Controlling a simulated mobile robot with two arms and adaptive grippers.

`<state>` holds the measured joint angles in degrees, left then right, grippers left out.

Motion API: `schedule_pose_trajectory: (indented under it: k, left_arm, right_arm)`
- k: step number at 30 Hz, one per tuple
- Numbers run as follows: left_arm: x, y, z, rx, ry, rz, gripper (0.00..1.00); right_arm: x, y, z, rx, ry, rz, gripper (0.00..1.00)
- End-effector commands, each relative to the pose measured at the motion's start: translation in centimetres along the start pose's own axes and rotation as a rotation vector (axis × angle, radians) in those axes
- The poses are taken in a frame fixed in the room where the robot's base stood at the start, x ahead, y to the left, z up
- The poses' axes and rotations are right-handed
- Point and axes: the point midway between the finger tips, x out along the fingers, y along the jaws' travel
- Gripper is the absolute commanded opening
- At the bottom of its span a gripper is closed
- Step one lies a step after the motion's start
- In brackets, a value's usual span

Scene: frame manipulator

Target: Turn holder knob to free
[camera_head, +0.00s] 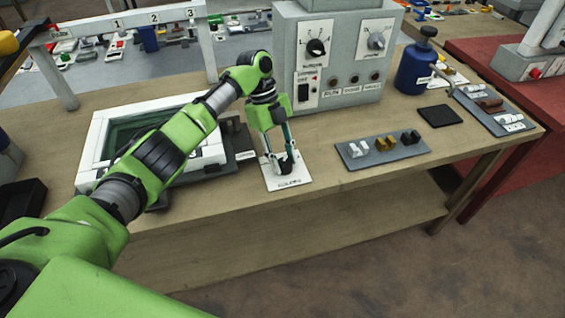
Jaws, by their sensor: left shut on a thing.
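My left gripper (283,163) points down over a small white plate (289,183) on the wooden bench. It is shut on a small dark part standing on that plate; the fingers hide most of it, so I cannot tell its shape or which way it is turned. The plate has a label at its front edge, too small to read surely. I cannot pick out a knob marked as the holder's. A white frame with a green inside (100,140) lies left of the gripper, partly behind my left arm. My right gripper is not in view.
A grey control box (342,73) with dials stands just behind the gripper. A grey tray with small blocks (357,162), a black pad (440,115) and a blue bottle (415,68) are to the right.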

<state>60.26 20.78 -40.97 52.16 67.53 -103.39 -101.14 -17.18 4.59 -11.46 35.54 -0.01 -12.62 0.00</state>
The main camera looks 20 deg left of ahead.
Motion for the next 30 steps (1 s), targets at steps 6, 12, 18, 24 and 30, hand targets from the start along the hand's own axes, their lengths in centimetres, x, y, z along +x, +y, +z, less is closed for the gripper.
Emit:
schedule_pose_trajectory:
  k: [6,12,18,24,30]
  left_arm:
    - [0.11,-0.04,0.04,0.045,-0.001,0.019,0.09]
    - [0.04,-0.03,0.02,0.057,-0.002,0.023,0.09]
    - [0.05,-0.03,0.0,0.057,-0.001,0.024,0.09]
    - [0.05,-0.03,0.0,0.056,-0.001,0.023,0.47]
    - [0.04,-0.03,0.0,0.054,-0.001,0.023,0.47]
  right_arm:
    - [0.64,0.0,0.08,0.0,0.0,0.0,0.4]
    - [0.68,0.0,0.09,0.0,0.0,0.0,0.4]
    - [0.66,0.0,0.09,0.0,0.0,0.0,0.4]
    - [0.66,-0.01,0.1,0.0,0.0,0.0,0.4]
    - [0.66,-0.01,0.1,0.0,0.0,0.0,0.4]
